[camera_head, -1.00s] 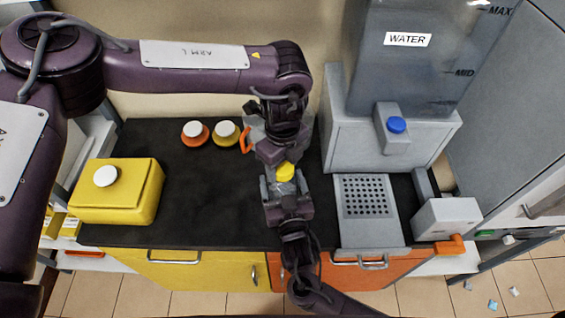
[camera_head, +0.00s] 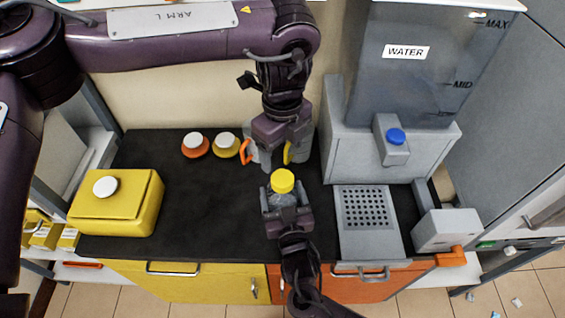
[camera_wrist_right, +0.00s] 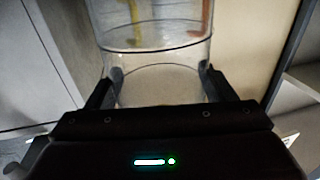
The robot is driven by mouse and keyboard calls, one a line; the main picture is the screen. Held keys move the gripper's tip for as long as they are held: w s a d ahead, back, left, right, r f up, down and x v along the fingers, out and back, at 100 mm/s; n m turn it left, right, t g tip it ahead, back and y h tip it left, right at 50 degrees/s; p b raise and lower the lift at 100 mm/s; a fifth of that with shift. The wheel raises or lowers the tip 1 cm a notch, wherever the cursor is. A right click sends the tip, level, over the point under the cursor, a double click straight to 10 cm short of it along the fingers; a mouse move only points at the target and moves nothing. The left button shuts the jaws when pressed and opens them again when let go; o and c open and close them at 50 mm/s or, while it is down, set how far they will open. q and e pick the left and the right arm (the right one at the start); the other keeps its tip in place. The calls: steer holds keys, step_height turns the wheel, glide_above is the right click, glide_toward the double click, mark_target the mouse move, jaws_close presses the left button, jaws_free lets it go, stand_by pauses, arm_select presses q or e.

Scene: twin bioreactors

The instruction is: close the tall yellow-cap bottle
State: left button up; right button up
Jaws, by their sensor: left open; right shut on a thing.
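The bottle's yellow cap (camera_head: 283,181) sits on top of the clear bottle (camera_head: 284,198) in the head view. I cannot tell how tightly it is seated. My right gripper (camera_head: 287,207) is shut on the bottle's body and holds it upright. In the right wrist view the clear bottle (camera_wrist_right: 155,65) stands between the two fingers, with the cap out of frame. My left gripper (camera_head: 280,156) is open and empty, pointing down just behind the cap and apart from it.
Orange (camera_head: 246,151) and yellow (camera_head: 288,152) handles show beside my left gripper, their vessels partly hidden. Two white-topped jars (camera_head: 195,145) (camera_head: 227,145) stand left of them. A yellow box (camera_head: 115,208) is at the left, the water dispenser (camera_head: 375,150) at the right. The black counter (camera_head: 205,205) between is clear.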

arm_select(q)
step_height(320, 180, up, 2)
steer(key=shift+r, duration=0.15)
arm_select(e)
steer(key=o, duration=1.9)
arm_select(q)
steer(key=shift+f+b, duration=1.1)
arm_select(e)
steer(key=shift+s+d, duration=0.25)
steer(key=shift+s, duration=1.05)
steer(key=shift+s+d, duration=0.25)
steer(key=shift+s, duration=1)
steer(key=shift+s+d, duration=0.25)
steer(key=shift+s, duration=1.05)
